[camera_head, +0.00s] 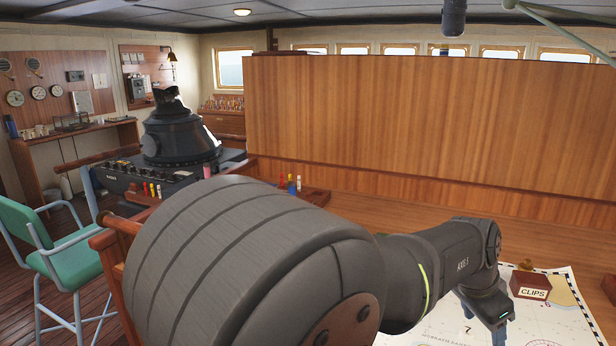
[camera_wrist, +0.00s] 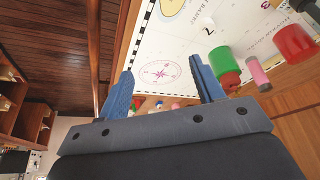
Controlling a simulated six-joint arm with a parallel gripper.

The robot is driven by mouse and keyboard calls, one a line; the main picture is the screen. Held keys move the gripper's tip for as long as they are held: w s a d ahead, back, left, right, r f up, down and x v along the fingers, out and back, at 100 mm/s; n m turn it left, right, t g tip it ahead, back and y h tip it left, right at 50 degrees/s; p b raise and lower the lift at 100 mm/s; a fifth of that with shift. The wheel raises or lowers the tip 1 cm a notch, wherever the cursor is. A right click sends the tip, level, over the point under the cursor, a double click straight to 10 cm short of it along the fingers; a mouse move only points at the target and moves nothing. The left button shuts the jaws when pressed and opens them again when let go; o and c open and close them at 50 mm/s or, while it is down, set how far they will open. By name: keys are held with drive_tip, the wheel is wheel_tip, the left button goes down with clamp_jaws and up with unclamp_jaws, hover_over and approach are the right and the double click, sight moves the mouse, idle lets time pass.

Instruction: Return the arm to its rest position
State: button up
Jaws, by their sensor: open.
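My arm stretches across the lower half of the head view, from the large grey link at the centre to the wrist at the right. My gripper (camera_wrist: 163,88) shows in the wrist view with its two blue fingers spread apart and nothing between them. In the head view the gripper (camera_head: 499,328) points down over the chart at the lower right, and its fingertips are cut off by the picture's edge.
A chart (camera_head: 545,325) lies under my gripper. A brown box labelled CLIPS (camera_head: 531,284) stands close to the wrist. The wrist view shows a green cylinder (camera_wrist: 224,62), a pink cylinder (camera_wrist: 258,74) and a red cylinder (camera_wrist: 295,44). A green chair (camera_head: 75,262) stands at left.

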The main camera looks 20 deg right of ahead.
drive_tip(key=a+f, duration=0.2)
drive_tip(key=a, duration=0.3)
drive_tip(key=w+f, duration=0.3)
drive_tip(key=w, duration=0.2)
drive_tip(key=shift+f, duration=0.3)
drive_tip(key=shift+w, duration=0.1)
drive_tip(key=s+r, duration=0.4)
drive_tip(key=s, duration=0.2)
drive_tip(key=w+d+r, duration=0.1)
drive_tip(key=d+r, duration=0.3)
drive_tip(key=d, duration=0.8)
drive_tip(key=shift+w, duration=0.1)
